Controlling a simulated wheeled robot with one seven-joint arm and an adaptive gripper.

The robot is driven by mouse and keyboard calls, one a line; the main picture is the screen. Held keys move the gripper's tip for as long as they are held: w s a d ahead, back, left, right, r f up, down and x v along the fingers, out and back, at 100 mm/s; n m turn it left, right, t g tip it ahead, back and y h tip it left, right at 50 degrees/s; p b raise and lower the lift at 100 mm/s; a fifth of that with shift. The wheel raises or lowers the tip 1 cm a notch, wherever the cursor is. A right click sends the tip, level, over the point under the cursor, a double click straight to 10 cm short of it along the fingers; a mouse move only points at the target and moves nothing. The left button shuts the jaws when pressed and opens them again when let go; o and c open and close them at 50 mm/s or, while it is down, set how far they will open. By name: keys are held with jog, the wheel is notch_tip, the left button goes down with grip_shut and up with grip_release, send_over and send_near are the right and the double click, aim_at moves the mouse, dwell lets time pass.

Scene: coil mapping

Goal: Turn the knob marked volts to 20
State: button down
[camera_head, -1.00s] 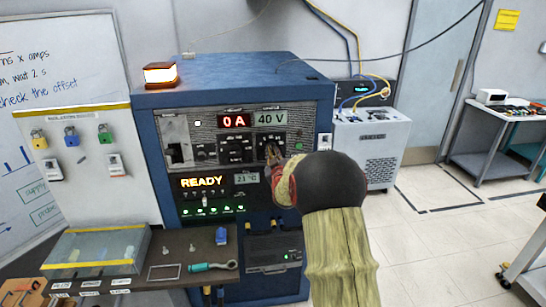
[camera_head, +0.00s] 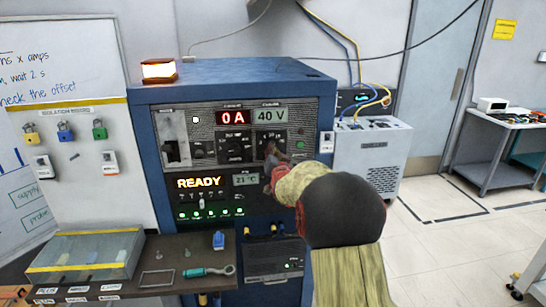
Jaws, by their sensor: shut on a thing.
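The blue power cabinet (camera_head: 235,75) stands in the middle of the view. Its panel has a red display (camera_head: 231,117) reading 0 A and a pale display (camera_head: 270,116) reading 40 V. Another knob (camera_head: 234,146) sits to the left under the 0 A display. The knob scales are too small to read.
A READY display (camera_head: 200,183) and a 21 °C display (camera_head: 245,180) are lower on the panel. A shelf (camera_head: 190,262) in front holds a teal-handled tool (camera_head: 205,271) and a clear-lidded box (camera_head: 85,255). A grey unit (camera_head: 370,160) stands right; floor beyond is open.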

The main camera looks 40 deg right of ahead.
jog(key=m+b, duration=0.3)
jog(key=m, duration=0.5)
jog(key=shift+m, duration=0.6)
jog(key=c, duration=1.9)
grip_release()
jog(key=v, duration=1.2)
